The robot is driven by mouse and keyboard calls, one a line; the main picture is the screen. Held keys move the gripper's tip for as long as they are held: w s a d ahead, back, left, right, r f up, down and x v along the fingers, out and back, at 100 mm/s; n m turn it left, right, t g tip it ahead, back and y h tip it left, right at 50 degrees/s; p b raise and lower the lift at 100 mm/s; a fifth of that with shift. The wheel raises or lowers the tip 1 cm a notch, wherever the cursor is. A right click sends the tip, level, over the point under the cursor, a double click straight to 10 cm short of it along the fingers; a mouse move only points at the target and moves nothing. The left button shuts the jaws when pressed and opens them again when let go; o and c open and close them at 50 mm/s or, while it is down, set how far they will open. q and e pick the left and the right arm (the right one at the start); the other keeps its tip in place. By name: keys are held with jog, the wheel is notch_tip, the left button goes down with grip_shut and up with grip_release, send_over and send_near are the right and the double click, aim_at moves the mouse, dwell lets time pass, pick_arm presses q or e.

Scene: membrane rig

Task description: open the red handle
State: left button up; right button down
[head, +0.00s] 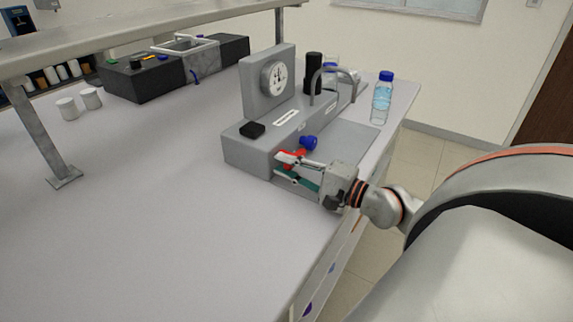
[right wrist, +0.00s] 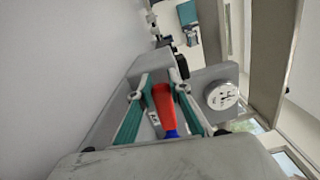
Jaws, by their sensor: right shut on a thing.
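The red handle (head: 294,153) is on the front of the grey membrane rig (head: 245,150), beside a blue knob (head: 308,142). My right gripper (head: 284,163) reaches in from the right and is shut on the red handle. In the right wrist view, the red handle (right wrist: 164,103) lies between the two teal fingers, with a blue part (right wrist: 171,134) at its near end. The fingers hide part of the handle in the head view. My left gripper is not in view.
The rig carries a round gauge (head: 273,77) and a black cap (head: 252,130). A blue-capped bottle (head: 382,92) stands behind it at the right. A metal shelf post (head: 45,130) stands at left. The bench's left front is clear.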

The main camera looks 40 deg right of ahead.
jog(key=shift+f, duration=0.1)
dwell(0.4)
jog(key=c, duration=1.8)
grip_release()
jog(key=shift+c, duration=0.2)
jog(key=shift+s, duration=0.1)
jog(key=shift+v, duration=5.9)
